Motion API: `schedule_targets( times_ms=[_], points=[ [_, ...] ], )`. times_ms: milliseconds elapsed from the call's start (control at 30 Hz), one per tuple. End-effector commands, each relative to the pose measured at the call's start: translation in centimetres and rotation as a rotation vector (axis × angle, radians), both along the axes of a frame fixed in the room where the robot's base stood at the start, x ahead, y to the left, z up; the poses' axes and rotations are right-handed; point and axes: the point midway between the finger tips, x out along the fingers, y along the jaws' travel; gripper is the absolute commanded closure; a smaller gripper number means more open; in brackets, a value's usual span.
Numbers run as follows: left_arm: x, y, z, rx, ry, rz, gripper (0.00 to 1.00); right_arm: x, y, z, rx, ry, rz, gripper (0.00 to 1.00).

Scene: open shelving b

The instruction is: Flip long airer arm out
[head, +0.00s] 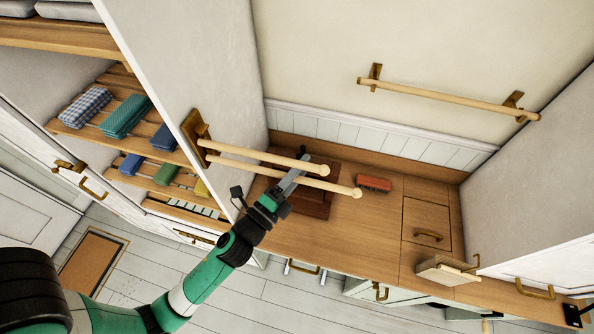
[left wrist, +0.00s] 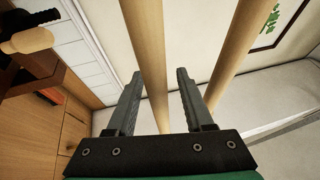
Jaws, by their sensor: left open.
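The airer has two pale wooden arms on one brass bracket (head: 198,131) on the left white panel. The long arm (head: 338,187) reaches furthest and has a rounded tip. I cannot tell for sure which arm is between the fingers. My right gripper is not in view.
A wooden counter (head: 385,240) lies below, with a dark brown board (head: 312,203) and a red brush-like block (head: 374,184). A fixed rail (head: 440,98) hangs on the back wall. Shelves with folded cloths (head: 124,116) stand left, beyond the white panel. A small wooden box (head: 447,271) is at the right.

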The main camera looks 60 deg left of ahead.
Motion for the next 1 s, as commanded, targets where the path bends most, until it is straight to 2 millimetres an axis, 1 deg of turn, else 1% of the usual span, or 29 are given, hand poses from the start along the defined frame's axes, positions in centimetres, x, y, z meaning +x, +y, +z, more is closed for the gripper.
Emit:
schedule_targets(
  times_ms=[67,167,400,500,600,733,1000],
  points=[
    [-0.5,-0.2,-0.4,0.000,0.001,-0.001,0.48,0.0,0.0,-0.4,0.000,0.000,0.000,1.00],
    [-1.9,-0.6,-0.9,-0.001,0.003,-0.001,0.48,0.0,0.0,-1.3,0.000,0.000,0.000,1.00],
    [-7.3,-2.4,-2.5,0.000,0.003,-0.004,0.48,0.0,0.0,-5.0,0.000,0.000,0.000,1.00],
    [-9.2,-3.0,-2.7,0.000,0.001,-0.005,0.48,0.0,0.0,-6.4,0.000,0.000,0.000,1.00],
    [-10.3,-3.3,-2.5,0.000,0.001,-0.003,0.48,0.0,0.0,-7.1,0.000,0.000,0.000,1.00],
    [-10.9,-3.4,-2.2,0.000,-0.001,-0.001,0.48,0.0,0.0,-7.2,0.000,0.000,0.000,1.00],
    [-10.9,-3.4,-2.1,0.000,0.000,0.000,0.48,0.0,0.0,-7.1,0.000,0.000,0.000,1.00]
  ],
)
